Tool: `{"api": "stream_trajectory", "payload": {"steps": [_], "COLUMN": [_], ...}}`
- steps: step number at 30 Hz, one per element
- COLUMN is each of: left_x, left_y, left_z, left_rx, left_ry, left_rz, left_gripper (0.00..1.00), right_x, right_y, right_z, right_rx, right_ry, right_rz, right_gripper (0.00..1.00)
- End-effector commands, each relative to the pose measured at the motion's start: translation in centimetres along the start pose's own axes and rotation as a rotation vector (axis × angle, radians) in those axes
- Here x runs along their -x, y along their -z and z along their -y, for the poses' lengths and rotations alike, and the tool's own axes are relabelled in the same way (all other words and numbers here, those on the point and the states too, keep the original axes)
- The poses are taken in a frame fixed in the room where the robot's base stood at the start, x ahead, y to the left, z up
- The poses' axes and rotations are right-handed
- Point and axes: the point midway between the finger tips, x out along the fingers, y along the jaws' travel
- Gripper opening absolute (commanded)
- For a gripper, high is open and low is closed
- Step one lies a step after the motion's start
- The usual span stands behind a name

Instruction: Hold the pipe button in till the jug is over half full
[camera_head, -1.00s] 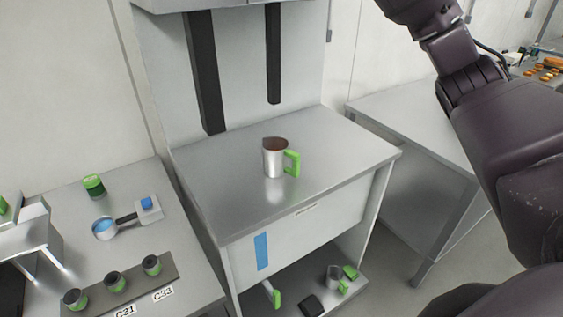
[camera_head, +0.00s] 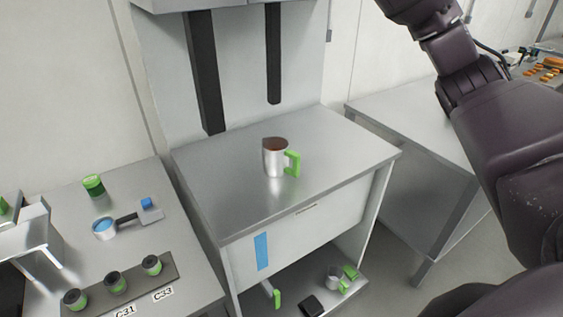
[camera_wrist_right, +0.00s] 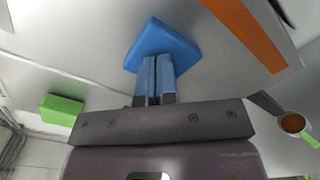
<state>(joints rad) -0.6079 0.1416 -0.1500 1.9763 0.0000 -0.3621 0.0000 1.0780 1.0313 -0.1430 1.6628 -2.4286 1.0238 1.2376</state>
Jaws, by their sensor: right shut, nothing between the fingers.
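The metal jug (camera_head: 275,160) with a green handle stands upright on the steel counter in the head view. Brown liquid shows inside it near the top; the exact level is hard to tell. The jug (camera_wrist_right: 293,123) also shows at the right edge of the right wrist view, with brown inside. My right gripper (camera_wrist_right: 156,68) is shut and empty, its fingertips at the blue button (camera_wrist_right: 163,45). They look in contact, but how far the button is pressed I cannot tell. The right gripper is outside the head view. My left gripper is in neither view.
Two dark uprights (camera_head: 204,75) stand behind the jug. An orange strip (camera_wrist_right: 244,32) and a green block (camera_wrist_right: 62,109) are near the button. The left counter holds a blue-filled pan (camera_head: 104,228), a green tin (camera_head: 93,185) and a cup rack. The counter around the jug is clear.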

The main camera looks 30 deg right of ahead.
Motion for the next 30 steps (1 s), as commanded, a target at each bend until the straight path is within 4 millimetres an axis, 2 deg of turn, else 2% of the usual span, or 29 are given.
{"api": "stream_trajectory", "payload": {"steps": [12, 30], "left_x": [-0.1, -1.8], "left_y": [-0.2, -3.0], "left_z": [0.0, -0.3], "left_rx": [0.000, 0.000], "left_ry": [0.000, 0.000], "left_rz": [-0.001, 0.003], "left_gripper": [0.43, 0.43], "right_x": [0.2, 4.0], "right_y": [0.0, 0.1], "right_z": [0.1, 0.1], "right_rx": [0.000, 0.000], "right_ry": [0.000, -0.001], "right_rz": [0.000, 0.001], "right_gripper": [0.00, 0.00]}}
